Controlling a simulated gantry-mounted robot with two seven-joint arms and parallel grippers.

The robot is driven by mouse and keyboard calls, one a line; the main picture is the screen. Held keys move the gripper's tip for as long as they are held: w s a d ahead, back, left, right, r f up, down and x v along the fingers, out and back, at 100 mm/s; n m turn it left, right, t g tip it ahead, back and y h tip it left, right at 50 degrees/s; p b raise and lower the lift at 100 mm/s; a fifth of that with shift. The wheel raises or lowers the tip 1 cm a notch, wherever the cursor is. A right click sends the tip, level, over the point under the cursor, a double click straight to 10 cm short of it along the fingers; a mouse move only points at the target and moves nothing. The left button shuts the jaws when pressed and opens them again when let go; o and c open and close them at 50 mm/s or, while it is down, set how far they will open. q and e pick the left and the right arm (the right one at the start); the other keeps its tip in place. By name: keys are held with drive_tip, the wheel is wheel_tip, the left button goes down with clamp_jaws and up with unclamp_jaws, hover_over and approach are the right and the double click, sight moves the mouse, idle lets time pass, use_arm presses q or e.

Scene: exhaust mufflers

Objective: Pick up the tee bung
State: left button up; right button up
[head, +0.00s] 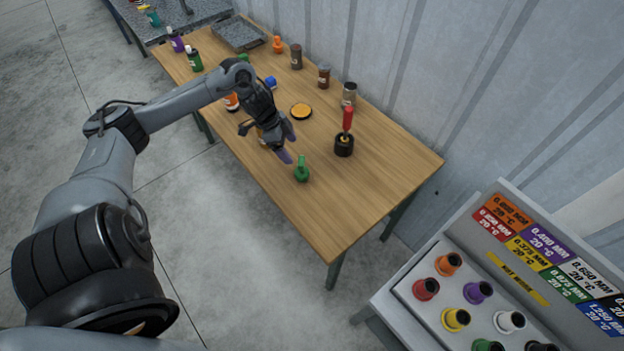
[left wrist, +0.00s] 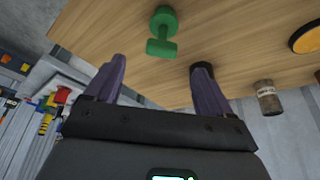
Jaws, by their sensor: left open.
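The green tee bung (head: 302,172) stands on the wooden table near its front edge in the head view. In the left wrist view the green bung (left wrist: 162,30) shows a round body and a crossbar handle, just beyond the fingertips. My left gripper (head: 287,144) is above the table, beside the bung and a little up and left of it in the head view. Its two purple fingers are apart in the left wrist view (left wrist: 160,65), with nothing between them. The bung is not touched by either finger, as far as I can see. My right gripper is not in view.
A yellow disc (head: 301,111) and several bottles and jars (head: 349,94) stand farther back. The table's right end (head: 385,180) is clear. A sloped rack (head: 455,265) with coloured plugs stands at lower right.

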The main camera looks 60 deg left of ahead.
sight(300, 160)
use_arm(q)
drive_tip(key=x, duration=0.4)
drive_tip(key=shift+w+d+f, duration=0.2)
drive_tip(key=shift+w+d, duration=0.05)
drive_tip(key=shift+a+b+x, duration=0.2)
drive_tip(key=shift+b+x, duration=0.15)
drive_tip(key=shift+x, duration=2.7)
drive_tip(key=shift+w, duration=0.15)
drive_tip(key=c, duration=1.4)
